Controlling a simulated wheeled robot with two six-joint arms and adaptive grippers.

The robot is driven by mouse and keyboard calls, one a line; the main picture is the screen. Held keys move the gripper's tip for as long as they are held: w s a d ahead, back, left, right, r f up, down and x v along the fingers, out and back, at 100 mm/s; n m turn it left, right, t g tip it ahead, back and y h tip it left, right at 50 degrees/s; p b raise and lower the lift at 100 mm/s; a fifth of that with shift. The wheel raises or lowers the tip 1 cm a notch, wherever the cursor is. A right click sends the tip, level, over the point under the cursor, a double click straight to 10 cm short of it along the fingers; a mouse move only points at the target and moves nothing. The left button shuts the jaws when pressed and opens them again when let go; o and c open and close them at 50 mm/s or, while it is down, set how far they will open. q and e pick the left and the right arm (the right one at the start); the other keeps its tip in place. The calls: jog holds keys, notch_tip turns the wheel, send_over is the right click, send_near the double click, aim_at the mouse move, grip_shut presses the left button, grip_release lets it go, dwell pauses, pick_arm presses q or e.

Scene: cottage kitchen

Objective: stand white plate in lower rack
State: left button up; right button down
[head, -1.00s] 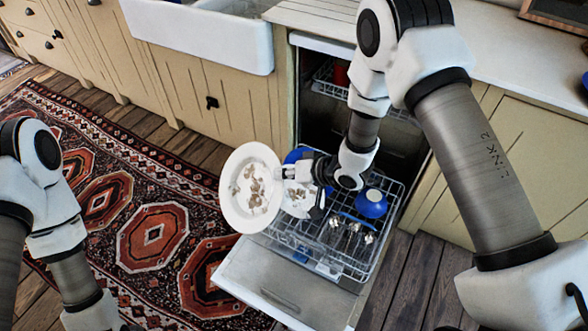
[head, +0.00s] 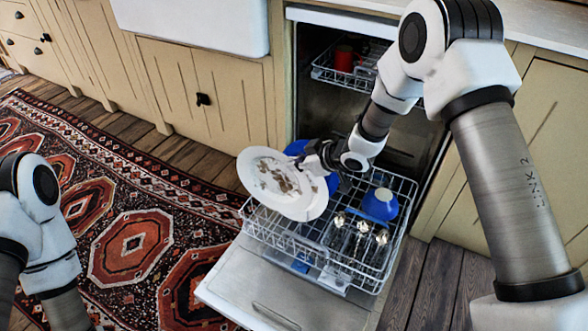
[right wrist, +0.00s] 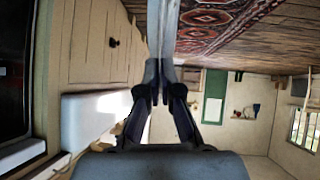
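The white plate (head: 268,180), with brown food marks on its face, is tilted over the left part of the lower rack (head: 393,247). My right gripper (head: 318,157) is shut on the plate's upper right edge. In the right wrist view the plate (right wrist: 166,30) shows edge-on as a thin strip between the fingers (right wrist: 164,85). I cannot tell whether the plate's lower edge touches the rack wires. My left arm shows at the lower left of the head view, with its gripper out of frame.
The dishwasher door (head: 262,284) is open and the lower rack is pulled out over it. A blue plate (head: 297,147) stands behind the white plate. A red mug (head: 344,58) sits in the upper rack.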

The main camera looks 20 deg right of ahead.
jog(key=b, duration=0.8)
send_over(298, 202)
jog(key=f, duration=0.7)
jog(key=shift+w+a+f, duration=0.15)
jog(key=shift+w+a, duration=0.05)
jog(key=shift+w, duration=0.2)
jog(key=shift+s+f+b, duration=0.1)
jog(key=shift+f+b, duration=1.7)
jog(key=shift+f, duration=2.2)
jog(key=c, duration=1.2)
grip_release()
jog(key=shift+c, duration=0.2)
jog(key=shift+d, duration=0.1)
jog(key=v, duration=1.2)
